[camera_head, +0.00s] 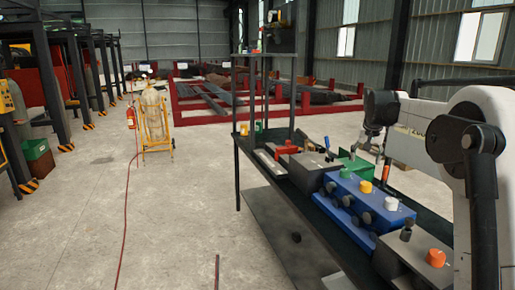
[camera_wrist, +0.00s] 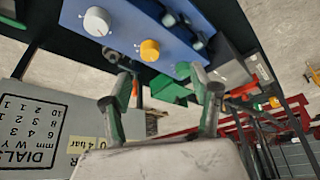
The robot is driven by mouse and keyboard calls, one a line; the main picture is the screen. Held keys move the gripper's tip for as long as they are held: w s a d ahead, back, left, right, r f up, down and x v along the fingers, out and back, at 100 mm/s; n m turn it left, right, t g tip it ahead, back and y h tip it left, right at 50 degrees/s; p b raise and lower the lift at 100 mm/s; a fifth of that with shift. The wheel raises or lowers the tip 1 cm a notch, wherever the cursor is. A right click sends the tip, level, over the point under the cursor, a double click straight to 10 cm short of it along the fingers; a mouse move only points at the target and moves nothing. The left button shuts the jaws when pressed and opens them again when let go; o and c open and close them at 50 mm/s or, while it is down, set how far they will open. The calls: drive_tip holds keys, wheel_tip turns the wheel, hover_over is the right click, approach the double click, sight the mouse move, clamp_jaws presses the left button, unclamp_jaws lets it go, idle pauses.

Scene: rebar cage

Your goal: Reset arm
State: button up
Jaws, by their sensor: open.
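My gripper shows in the wrist view (camera_wrist: 163,100) with its two green-and-grey fingers spread apart and nothing between them. In the head view my white arm (camera_head: 485,120) reaches in from the right, and my gripper (camera_head: 372,150) hangs above the far part of the workbench. A blue control box (camera_head: 350,205) with a yellow knob (camera_head: 366,187) and a white knob (camera_head: 391,204) sits on the bench below and nearer. The box also shows upside down at the top of the wrist view. A green object (camera_head: 356,163) lies near my gripper; contact cannot be told.
The dark workbench (camera_head: 300,238) runs along the right, with a grey box bearing an orange knob (camera_head: 436,258) at its near end. Red tools (camera_head: 288,150) lie farther back. A yellow cylinder cart (camera_head: 154,120) stands on the open concrete floor, with a red hose (camera_head: 127,215).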

drive_tip(key=s+a+r+n+t, duration=0.15)
drive_tip(key=s+a, duration=0.25)
drive_tip(key=s, duration=0.4)
drive_tip(key=s+a+r, duration=0.2)
drive_tip(key=s+a, duration=0.3)
drive_tip(key=s, duration=0.4)
drive_tip(key=s+a+r+n, duration=0.1)
drive_tip(key=s+a, duration=0.3)
drive_tip(key=s, duration=0.4)
drive_tip(key=s+a+f, duration=0.2)
drive_tip(key=s+f, duration=0.2)
drive_tip(key=s, duration=0.4)
drive_tip(key=s+a+f+n+t+y+b, duration=0.1)
drive_tip(key=s+a+f, duration=0.2)
drive_tip(key=s+f, duration=0.2)
drive_tip(key=s+a+f, duration=0.2)
drive_tip(key=s+f, duration=0.2)
drive_tip(key=s, duration=0.7)
drive_tip(key=shift+s+a+f+n+y, duration=0.2)
drive_tip(key=shift+s+f+n+y, duration=0.1)
drive_tip(key=shift+s+n+y, duration=0.1)
drive_tip(key=shift+w, duration=0.1)
